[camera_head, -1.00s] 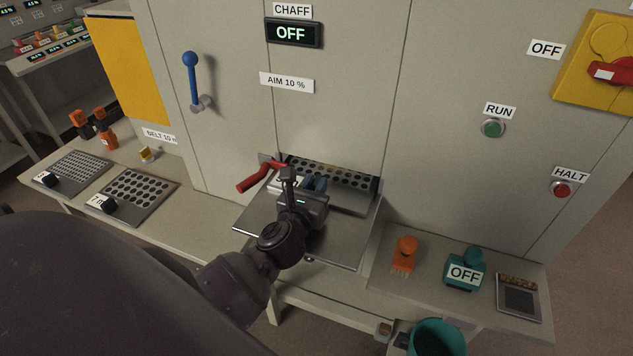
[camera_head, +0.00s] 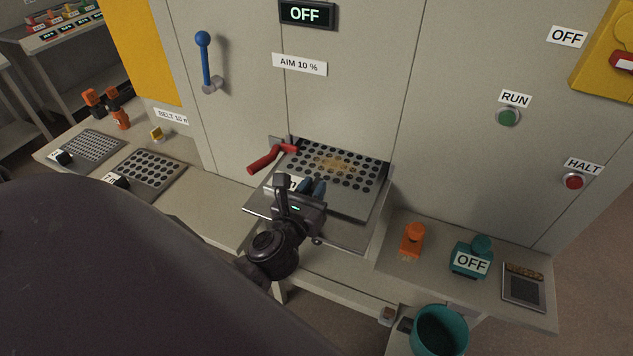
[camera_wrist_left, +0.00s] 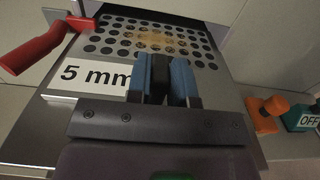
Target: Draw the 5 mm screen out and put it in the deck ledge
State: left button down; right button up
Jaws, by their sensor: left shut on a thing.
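The 5 mm screen (camera_head: 345,172) is a perforated metal plate with a tan patch of material on top. It sticks partly out of the slot in the machine front, above a metal tray (camera_head: 352,236). My left gripper (camera_head: 311,188) is shut on the screen's front handle. In the left wrist view the blue fingers (camera_wrist_left: 162,80) close on a dark grip beside the "5 mm" label (camera_wrist_left: 95,76). The back end of the screen is hidden in the slot. The deck (camera_head: 205,205) runs along the machine front at left. My right gripper is not in view.
A red lever (camera_head: 270,158) sits left of the slot. Two other screens (camera_head: 150,170) (camera_head: 92,146) lie on the deck at left. An orange brush (camera_head: 413,240), a teal "OFF" device (camera_head: 472,258) and a small tray (camera_head: 524,287) stand on the right shelf. A teal bucket (camera_head: 440,330) is below.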

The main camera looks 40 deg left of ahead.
pick_arm(q)
jog(key=b+v, duration=0.1)
jog(key=v, duration=0.7)
dwell(0.6)
dwell(0.4)
